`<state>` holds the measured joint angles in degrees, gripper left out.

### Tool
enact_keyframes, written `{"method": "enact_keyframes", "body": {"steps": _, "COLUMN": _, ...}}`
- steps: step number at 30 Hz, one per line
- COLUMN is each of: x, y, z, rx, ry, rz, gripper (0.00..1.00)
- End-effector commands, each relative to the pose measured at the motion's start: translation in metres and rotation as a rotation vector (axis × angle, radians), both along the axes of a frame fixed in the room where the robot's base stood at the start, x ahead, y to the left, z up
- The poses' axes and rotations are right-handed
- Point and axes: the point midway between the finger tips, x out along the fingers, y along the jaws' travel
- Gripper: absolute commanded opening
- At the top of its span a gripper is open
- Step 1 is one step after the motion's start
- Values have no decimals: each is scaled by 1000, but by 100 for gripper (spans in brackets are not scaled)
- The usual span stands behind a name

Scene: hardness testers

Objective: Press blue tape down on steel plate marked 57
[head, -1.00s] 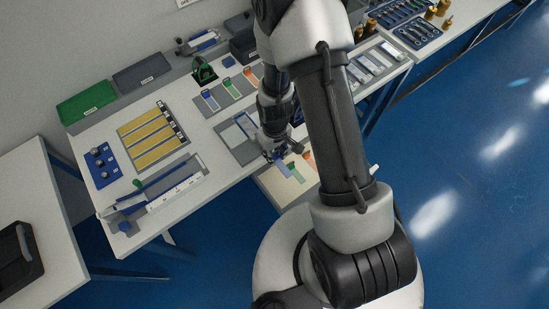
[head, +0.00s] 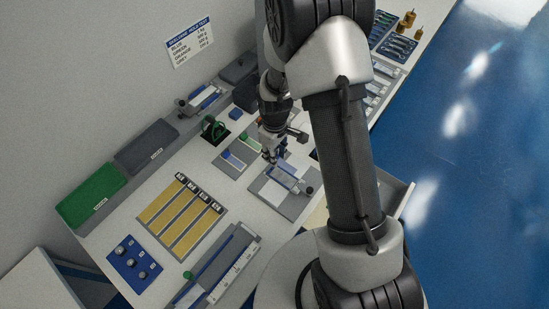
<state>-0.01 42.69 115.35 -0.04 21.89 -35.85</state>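My gripper (head: 270,157) points down over the middle of the bench, at the upper left edge of a grey mat (head: 266,193). On the mat lies a pale plate (head: 272,183) with a blue strip (head: 286,173), which looks like the blue tape. The gripper's tips are small and dark here; I cannot tell whether they are shut, touch the strip, or hold anything. The number on the plate is too small to read.
My arm hides the bench's right middle.

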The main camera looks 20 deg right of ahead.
Motion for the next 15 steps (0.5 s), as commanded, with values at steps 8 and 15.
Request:
{"method": "enact_keyframes", "body": {"steps": 8, "x": 0, "y": 0, "z": -12, "rx": -1, "ry": 1, "rz": 2, "gripper": 10}}
{"method": "enact_keyframes", "body": {"steps": 15, "x": 0, "y": 0, "z": -34, "rx": 0, "ry": 1, "rz": 2, "gripper": 10}}
